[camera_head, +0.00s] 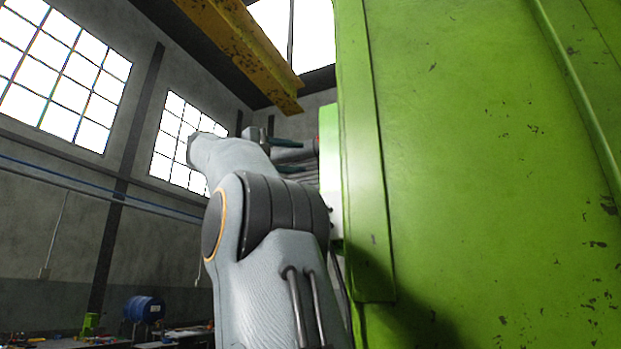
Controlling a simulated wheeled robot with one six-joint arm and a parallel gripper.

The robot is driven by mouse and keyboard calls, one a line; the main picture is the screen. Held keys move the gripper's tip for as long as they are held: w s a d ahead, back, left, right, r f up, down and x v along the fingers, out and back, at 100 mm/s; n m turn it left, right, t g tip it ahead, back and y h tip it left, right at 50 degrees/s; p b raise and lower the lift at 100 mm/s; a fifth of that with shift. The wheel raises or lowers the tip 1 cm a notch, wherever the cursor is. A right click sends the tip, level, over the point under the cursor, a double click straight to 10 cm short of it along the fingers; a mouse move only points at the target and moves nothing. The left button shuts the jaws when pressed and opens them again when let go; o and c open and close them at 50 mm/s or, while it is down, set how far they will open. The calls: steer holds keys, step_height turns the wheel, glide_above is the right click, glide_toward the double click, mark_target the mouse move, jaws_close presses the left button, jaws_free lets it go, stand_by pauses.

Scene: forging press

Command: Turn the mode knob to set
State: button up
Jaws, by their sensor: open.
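A control box (330,190), green above and pale below, stands out from the left side of the green press (470,170). I see it almost edge-on, so its front face and the mode knob cannot be made out. My gripper (302,156) is open, with dark fingers one above the other pointing right at the box. Grey shapes show between and behind the fingers. Whether the fingers touch anything is not clear.
The press body fills the right half of the view, close to my arm. A yellow overhead beam (240,45) hangs above. A blue drum (144,308) and cluttered benches stand far back at lower left. Open air lies left of my arm.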

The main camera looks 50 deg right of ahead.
steer(key=s+d+n+t+p, duration=0.1)
steer(key=s+d+t+p, duration=0.1)
steer(key=d, duration=0.5)
steer(key=shift+r, duration=0.35)
steer(key=c, duration=1.1)
steer(key=shift+o, duration=0.2)
steer(key=n+y+p, duration=0.1)
steer(key=p, duration=0.3)
steer(key=shift+r+p, duration=0.35)
steer(key=shift+p, duration=0.05)
steer(key=y+p, duration=0.1)
steer(key=p, duration=0.1)
steer(key=shift+p, duration=0.3)
steer(key=shift+f, duration=0.15)
